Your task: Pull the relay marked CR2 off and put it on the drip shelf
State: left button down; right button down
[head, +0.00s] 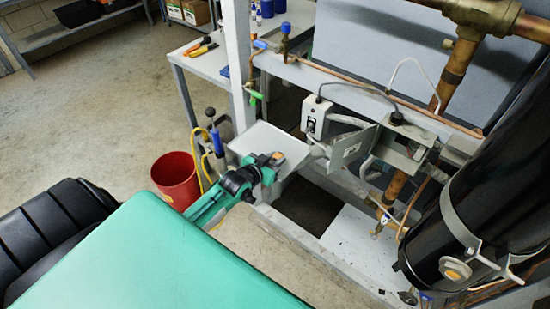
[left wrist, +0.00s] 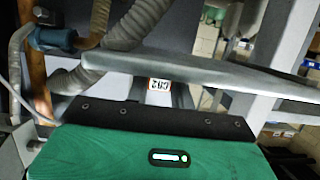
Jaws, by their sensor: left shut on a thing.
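My left gripper (head: 270,161) is at the front edge of the white drip shelf (head: 262,136). It is shut on the relay marked CR2. In the left wrist view, the relay's white label with an orange border (left wrist: 160,84) reads CR2, just beyond the dark front edge of my gripper. The rest of the relay is mostly hidden. The shelf's pale edge (left wrist: 225,75) crosses that view close behind the label. I cannot tell whether the relay touches the shelf. My right gripper is not in view.
An open grey electrical box (head: 350,146) and a switch box (head: 314,117) are right of the shelf. Copper pipes and a black cylinder (head: 480,190) fill the right side. A red bucket (head: 176,180) and a blue-handled tool (head: 217,142) stand left. The shelf top looks clear.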

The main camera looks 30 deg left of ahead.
pick_arm(q)
jog(key=shift+f, duration=0.3)
dwell(0.5)
jog(key=c, duration=1.1)
grip_release()
jog(key=shift+s, duration=0.1)
jog(key=shift+b+v, duration=0.3)
jog(key=shift+v, duration=6.5)
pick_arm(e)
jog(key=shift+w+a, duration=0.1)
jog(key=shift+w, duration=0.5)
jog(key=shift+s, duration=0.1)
